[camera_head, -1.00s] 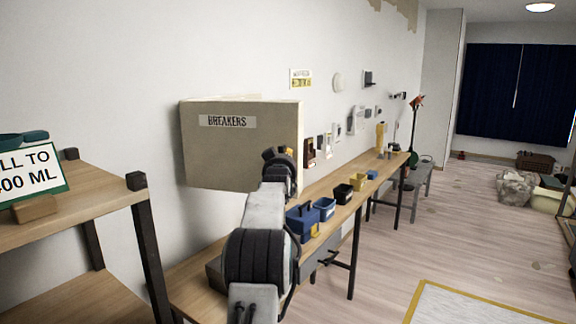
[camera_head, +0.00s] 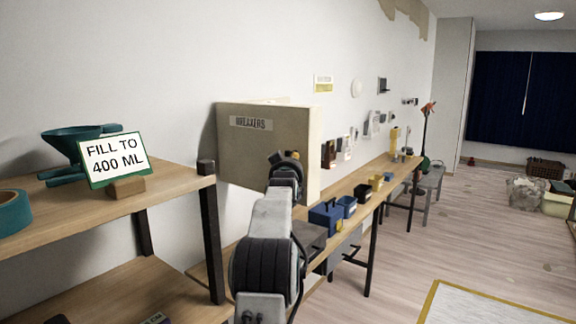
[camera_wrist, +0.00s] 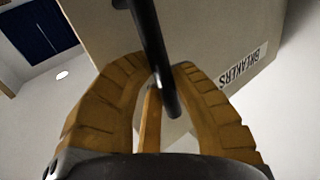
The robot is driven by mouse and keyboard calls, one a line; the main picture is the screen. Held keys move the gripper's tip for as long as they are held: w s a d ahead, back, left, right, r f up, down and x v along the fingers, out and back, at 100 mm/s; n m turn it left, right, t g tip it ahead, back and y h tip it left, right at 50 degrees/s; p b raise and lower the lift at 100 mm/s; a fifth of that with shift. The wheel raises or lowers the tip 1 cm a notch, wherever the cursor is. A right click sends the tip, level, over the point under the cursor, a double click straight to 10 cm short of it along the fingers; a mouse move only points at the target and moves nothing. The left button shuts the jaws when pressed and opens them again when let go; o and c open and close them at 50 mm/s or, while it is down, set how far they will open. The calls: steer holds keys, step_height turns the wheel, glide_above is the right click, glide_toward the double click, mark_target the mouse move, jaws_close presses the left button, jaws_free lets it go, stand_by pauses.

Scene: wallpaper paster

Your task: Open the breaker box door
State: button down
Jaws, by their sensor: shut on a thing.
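The breaker box panel (camera_head: 245,150) is beige with a "BREAKERS" label, on the left wall in the head view. It stands out from the wall, its right edge nearer to me. A pale edge shows behind its top; the box inside is hidden. My gripper (camera_head: 284,160) is at the panel's right part. In the wrist view, the brown fingers of my gripper (camera_wrist: 168,75) are shut around a dark bar handle (camera_wrist: 150,35), with the labelled panel (camera_wrist: 200,35) behind it.
A shelf (camera_head: 175,185) at the left holds a "FILL TO 400 ML" sign (camera_head: 115,158), a teal funnel and tape. A long workbench (camera_head: 345,190) with several small bins runs along the wall below the box. Open floor (camera_head: 430,240) lies to the right.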

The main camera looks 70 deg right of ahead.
steer(key=shift+s+d+f, duration=0.1)
steer(key=shift+s+f, duration=0.1)
steer(key=shift+s, duration=0.05)
steer(key=c, duration=1.5)
jaws_free()
steer(key=shift+s, duration=0.1)
steer(key=shift+o, duration=0.6)
steer(key=shift+s+r, duration=0.1)
steer(key=o, duration=0.4)
steer(key=shift+r, duration=0.1)
steer(key=shift+c, duration=0.2)
steer(key=shift+a, duration=0.2)
steer(key=v, duration=1.1)
steer(key=shift+a, duration=0.4)
